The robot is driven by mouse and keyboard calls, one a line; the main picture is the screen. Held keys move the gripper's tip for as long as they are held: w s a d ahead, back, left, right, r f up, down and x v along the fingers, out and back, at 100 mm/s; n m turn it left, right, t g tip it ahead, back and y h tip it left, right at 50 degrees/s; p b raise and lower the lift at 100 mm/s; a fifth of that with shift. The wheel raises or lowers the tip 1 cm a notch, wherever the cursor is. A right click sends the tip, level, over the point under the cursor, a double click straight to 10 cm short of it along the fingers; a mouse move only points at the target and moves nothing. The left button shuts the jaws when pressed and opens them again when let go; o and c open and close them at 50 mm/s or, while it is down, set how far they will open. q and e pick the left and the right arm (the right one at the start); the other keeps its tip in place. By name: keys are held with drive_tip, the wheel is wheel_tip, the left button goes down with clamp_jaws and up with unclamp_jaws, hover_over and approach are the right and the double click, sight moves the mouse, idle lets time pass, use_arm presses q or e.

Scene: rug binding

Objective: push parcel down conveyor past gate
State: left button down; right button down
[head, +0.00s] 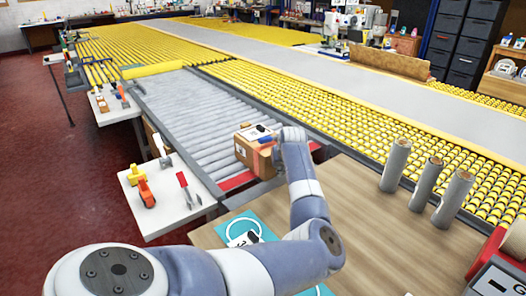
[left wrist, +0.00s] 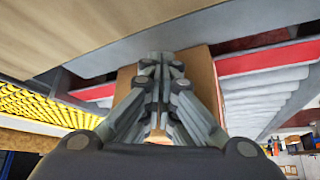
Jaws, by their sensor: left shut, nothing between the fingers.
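The parcel (head: 247,152), a brown cardboard box with a label on top, sits at the near end of the grey roller conveyor (head: 185,105). A yellow bar (head: 152,69), perhaps the gate, lies across the far end of these rollers. My right gripper is in neither view.
A wooden table (head: 350,215) with several grey rolls stands at the near right. A white side table (head: 160,215) with hand tools adjoins the conveyor's left edge. A red strip (head: 238,181) marks the conveyor's near end. The rollers beyond the parcel are clear up to the yellow bar.

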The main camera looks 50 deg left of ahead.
sight(261, 147)
use_arm(q)
drive_tip(key=shift+w+a+b, duration=0.2)
drive_tip(key=shift+a, duration=0.65)
drive_tip(key=shift+w+a+b, duration=0.2)
drive_tip(key=shift+a+b, duration=0.05)
drive_tip(key=shift+a, duration=0.65)
drive_tip(key=shift+w+a+b, duration=0.2)
drive_tip(key=shift+a, duration=0.65)
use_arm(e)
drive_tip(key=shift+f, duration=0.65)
